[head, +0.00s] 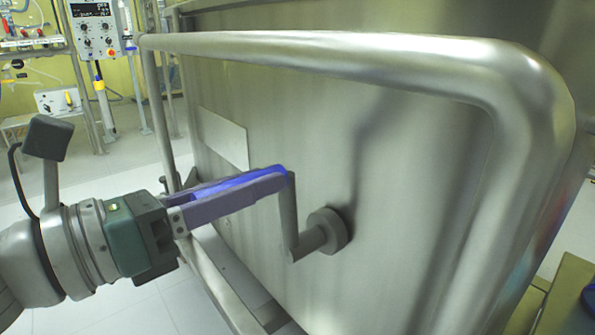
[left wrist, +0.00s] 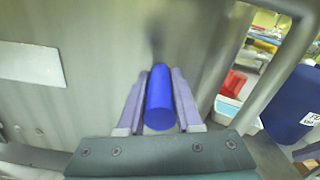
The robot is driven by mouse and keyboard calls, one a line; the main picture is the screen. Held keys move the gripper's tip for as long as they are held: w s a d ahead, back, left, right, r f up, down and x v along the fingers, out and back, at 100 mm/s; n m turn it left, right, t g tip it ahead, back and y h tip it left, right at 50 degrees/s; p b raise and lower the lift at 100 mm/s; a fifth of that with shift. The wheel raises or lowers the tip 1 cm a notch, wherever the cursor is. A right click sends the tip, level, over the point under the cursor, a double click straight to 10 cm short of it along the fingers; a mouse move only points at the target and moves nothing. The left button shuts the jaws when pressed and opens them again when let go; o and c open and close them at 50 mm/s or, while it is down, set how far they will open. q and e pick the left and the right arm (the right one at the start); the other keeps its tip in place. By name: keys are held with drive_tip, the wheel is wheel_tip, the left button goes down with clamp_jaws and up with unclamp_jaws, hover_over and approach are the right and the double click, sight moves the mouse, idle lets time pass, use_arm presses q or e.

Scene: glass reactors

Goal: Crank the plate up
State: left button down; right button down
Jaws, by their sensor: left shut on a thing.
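A grey crank (head: 292,222) sticks out from the large steel panel, with its round hub (head: 330,231) at the lower right. The crank's arm points up from its lower end, and its blue handle (head: 240,184) lies at the top. My left gripper (head: 280,178) is shut on the blue handle, with its purple fingers along it. In the left wrist view the blue handle (left wrist: 158,95) lies lengthwise between the two fingers. Which plate the crank moves cannot be told. My right gripper is not in view.
A thick steel tube rail (head: 350,57) bends around in front of the steel panel (head: 420,170). A pale rectangular sheet (head: 223,138) sits on the panel. A control box (head: 95,27) stands behind at upper left. A blue bin (left wrist: 292,105) shows at right in the left wrist view.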

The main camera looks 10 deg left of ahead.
use_arm(q)
drive_tip(key=shift+s+d+r, duration=0.1)
drive_tip(key=shift+d, duration=0.05)
idle(0.3)
drive_tip(key=c, duration=0.6)
unclamp_jaws()
drive_tip(key=v, duration=1)
